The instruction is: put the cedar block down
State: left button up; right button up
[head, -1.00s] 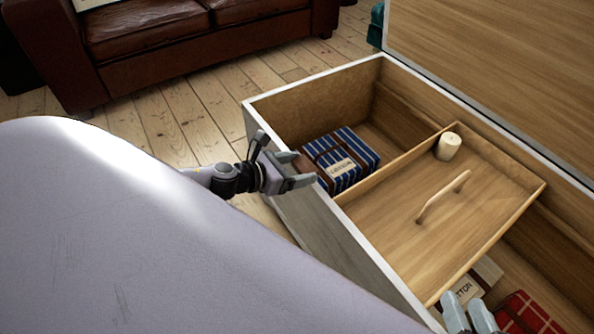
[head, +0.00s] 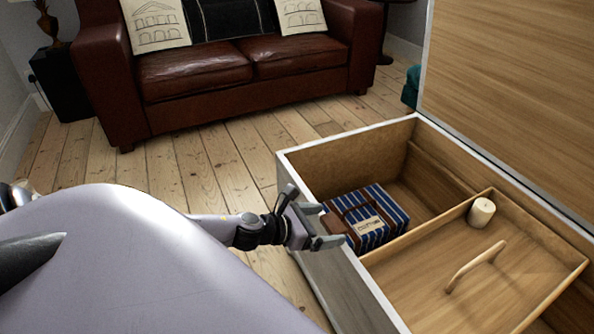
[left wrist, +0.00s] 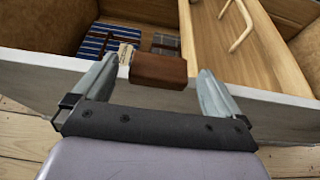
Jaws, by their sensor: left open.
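My left gripper (head: 329,225) is at the near left wall of the open chest (head: 322,272), beside the blue striped bundle. In the left wrist view its fingers (left wrist: 158,72) are spread apart. A reddish-brown block (left wrist: 158,70), which looks like the cedar block, shows between the fingertips, in front of the chest's white rim (left wrist: 45,72). I cannot tell whether it rests on the rim or touches a finger. In the head view I cannot make out the block clearly. My right gripper is out of view.
Inside the chest lies a blue striped bundle (head: 370,228) with a label. A wooden tray (head: 420,290) with a handle (head: 476,266) bears a cream candle (head: 481,212). The raised lid (head: 510,90) stands behind. A brown leather sofa (head: 235,75) is across the floorboards.

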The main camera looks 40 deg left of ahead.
pick_arm(q)
jog(key=p+v, duration=0.1)
jog(key=v, duration=1)
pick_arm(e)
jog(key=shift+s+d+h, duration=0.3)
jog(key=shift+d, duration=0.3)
pick_arm(q)
jog(key=s+d+r+m, duration=0.1)
jog(key=s+d+m, duration=0.1)
jog(key=d+m, duration=0.9)
jog(key=s+d+r+m, duration=0.2)
jog(key=d+m, duration=0.9)
jog(key=m, duration=1.2)
jog(key=shift+g+h, duration=0.3)
jog(key=shift+g, duration=0.1)
